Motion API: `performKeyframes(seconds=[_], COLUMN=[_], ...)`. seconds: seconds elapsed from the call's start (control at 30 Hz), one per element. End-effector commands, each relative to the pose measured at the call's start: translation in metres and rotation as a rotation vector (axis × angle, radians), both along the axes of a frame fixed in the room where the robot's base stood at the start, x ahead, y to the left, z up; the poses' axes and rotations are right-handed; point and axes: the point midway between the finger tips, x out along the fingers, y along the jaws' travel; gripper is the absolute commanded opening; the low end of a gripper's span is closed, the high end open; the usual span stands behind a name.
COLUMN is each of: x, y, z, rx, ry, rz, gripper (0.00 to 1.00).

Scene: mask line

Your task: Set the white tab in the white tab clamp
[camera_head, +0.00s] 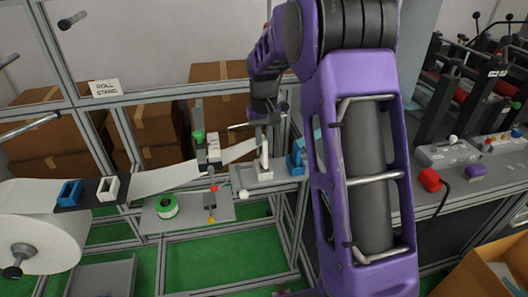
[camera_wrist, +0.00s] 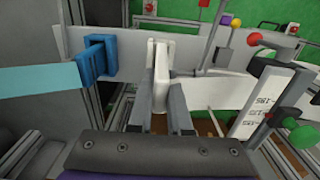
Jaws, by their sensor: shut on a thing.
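My gripper (camera_wrist: 161,82) is shut on a white upright piece, which I take to be the white tab (camera_wrist: 161,66). In the wrist view the piece stands between the two grey fingers. In the head view my gripper (camera_head: 263,134) points down over the white clamp (camera_head: 265,174) on a grey shelf. A white strip (camera_wrist: 220,92) runs from the right toward the fingers. Where tab and clamp meet is partly hidden by the fingers, so I cannot tell whether the tab is seated. A blue clamp (camera_wrist: 94,60) stands to the left, with a teal strip (camera_wrist: 40,80) at it.
The blue clamp also shows in the head view (camera_head: 296,164), close beside the white one. Another blue clamp (camera_head: 69,193) and a white one (camera_head: 107,188) sit on a dark plate by the large roll (camera_head: 40,240). Posts with coloured knobs stand near the strip.

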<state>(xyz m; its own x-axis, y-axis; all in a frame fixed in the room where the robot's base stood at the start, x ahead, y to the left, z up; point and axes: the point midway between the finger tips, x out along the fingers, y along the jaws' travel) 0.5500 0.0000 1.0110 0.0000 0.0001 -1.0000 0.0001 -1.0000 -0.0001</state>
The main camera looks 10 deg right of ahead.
Motion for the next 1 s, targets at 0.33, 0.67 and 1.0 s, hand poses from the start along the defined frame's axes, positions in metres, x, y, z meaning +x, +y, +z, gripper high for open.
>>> performKeyframes(seconds=[0.33,0.67,1.0], x=[0.000,0.000,-0.002], y=[0.000,0.000,0.000], z=[-0.003,-0.024,-0.046], rx=[0.000,0.000,0.000], ry=[0.000,0.001,0.009], rz=[0.000,0.000,0.000], gripper=[0.00,0.00,0.00])
